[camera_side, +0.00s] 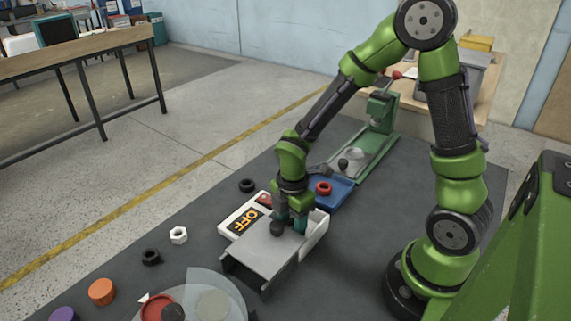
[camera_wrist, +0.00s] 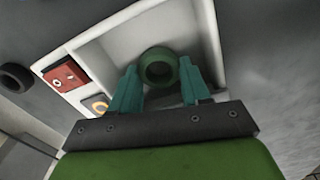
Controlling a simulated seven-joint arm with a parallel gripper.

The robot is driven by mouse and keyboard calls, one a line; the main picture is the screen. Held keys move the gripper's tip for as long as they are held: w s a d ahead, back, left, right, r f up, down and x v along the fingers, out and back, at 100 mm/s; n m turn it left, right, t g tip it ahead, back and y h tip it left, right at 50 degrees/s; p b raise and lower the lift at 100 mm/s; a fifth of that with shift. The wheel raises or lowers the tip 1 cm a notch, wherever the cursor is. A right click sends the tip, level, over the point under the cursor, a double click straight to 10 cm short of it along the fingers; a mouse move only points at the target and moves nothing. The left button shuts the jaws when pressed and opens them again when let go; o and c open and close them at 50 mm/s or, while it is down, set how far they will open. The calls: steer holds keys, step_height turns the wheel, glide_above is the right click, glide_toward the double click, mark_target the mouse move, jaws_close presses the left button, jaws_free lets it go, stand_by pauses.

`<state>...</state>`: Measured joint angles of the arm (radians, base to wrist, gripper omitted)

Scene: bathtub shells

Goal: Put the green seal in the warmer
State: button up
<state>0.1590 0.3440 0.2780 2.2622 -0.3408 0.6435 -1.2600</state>
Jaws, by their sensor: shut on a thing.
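The green seal (camera_wrist: 158,54), a thick ring, sits between the teal fingertips of my gripper (camera_wrist: 158,82) in the wrist view. My gripper is shut on it. The warmer (camera_wrist: 113,42) is a white box, and its open compartment shows around and beneath the seal. In the side view the warmer (camera_side: 234,219) has an "OFF" display and a red part, and my gripper (camera_side: 291,221) points down at its open compartment. The seal is hidden there by the fingers. I cannot tell whether the seal touches the compartment floor.
A grey sliding lid (camera_side: 258,252) with a dark knob (camera_side: 277,228) lies in front of the compartment. A blue tray (camera_side: 343,187) with a red ring (camera_side: 323,188) stands close behind. A green press (camera_side: 374,150) is farther back.

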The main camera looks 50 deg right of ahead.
steer(key=shift+f, duration=0.25)
steer(key=shift+f, duration=0.15)
steer(key=o, duration=1)
step_height(320, 180, up, 12)
step_height(320, 180, up, 7)
steer(key=m+t, duration=0.3)
steer(key=m, duration=0.6)
glide_above(292, 225)
steer(key=s, duration=0.3)
steer(key=s+r+m+t, duration=0.1)
steer(key=m, duration=0.2)
steer(key=s+r+m+t+y, duration=0.1)
steer(key=s+r+m, duration=0.1)
steer(key=m, duration=0.2)
steer(key=s+r+m+t+y, duration=0.1)
steer(key=m+t, duration=0.1)
steer(key=m, duration=0.1)
steer(key=shift+s+a+r+m, duration=0.15)
steer(key=shift+s+a+m, duration=0.05)
steer(key=shift+s+m, duration=0.1)
